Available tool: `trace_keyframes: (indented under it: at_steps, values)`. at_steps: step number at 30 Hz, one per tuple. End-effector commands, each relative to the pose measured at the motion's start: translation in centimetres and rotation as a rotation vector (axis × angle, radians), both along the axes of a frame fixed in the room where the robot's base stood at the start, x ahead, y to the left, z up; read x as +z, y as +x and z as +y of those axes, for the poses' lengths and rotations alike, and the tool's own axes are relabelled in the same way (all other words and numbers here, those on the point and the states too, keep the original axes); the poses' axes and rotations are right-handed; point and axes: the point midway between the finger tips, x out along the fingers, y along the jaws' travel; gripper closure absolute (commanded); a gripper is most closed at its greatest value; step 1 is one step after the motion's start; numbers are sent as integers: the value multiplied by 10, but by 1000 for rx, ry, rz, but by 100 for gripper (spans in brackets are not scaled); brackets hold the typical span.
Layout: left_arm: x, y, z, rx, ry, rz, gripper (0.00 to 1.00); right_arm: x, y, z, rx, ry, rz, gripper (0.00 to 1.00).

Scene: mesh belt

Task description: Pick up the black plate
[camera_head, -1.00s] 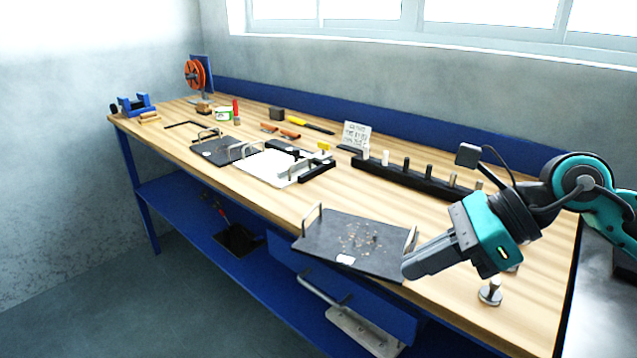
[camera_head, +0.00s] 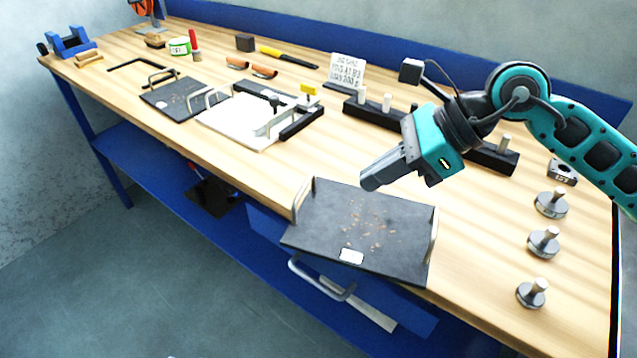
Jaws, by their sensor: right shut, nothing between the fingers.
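The black plate (camera_head: 330,230) lies at the front edge of the workbench, partly over the edge. It has a metal handle at its left end (camera_head: 301,199) and another at its right end (camera_head: 433,235). Brown specks and a white label lie on its top. A second, smaller dark plate (camera_head: 168,103) with handles lies further left. My right gripper (camera_head: 369,183) is shut and empty, above the back part of the black plate and apart from it. My left gripper is not in view.
A white plate (camera_head: 222,125) stands left of centre beside a black clamp fixture. A black rail with pegs (camera_head: 480,157) runs behind my right arm. Several round weights with pegs (camera_head: 543,243) stand at the right. Bare wood (camera_head: 490,210) lies between plate and weights.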

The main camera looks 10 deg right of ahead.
Motion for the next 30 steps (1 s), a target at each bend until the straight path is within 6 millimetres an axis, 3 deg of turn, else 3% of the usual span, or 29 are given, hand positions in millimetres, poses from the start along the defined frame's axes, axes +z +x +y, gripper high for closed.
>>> trace_keyframes:
  at_steps: [8,17,30]
  values:
    - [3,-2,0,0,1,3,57,-43,14,43,3,5,1,100]
    - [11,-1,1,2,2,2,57,-40,25,74,2,2,0,100]
    - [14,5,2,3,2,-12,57,-41,27,77,1,0,-1,100]
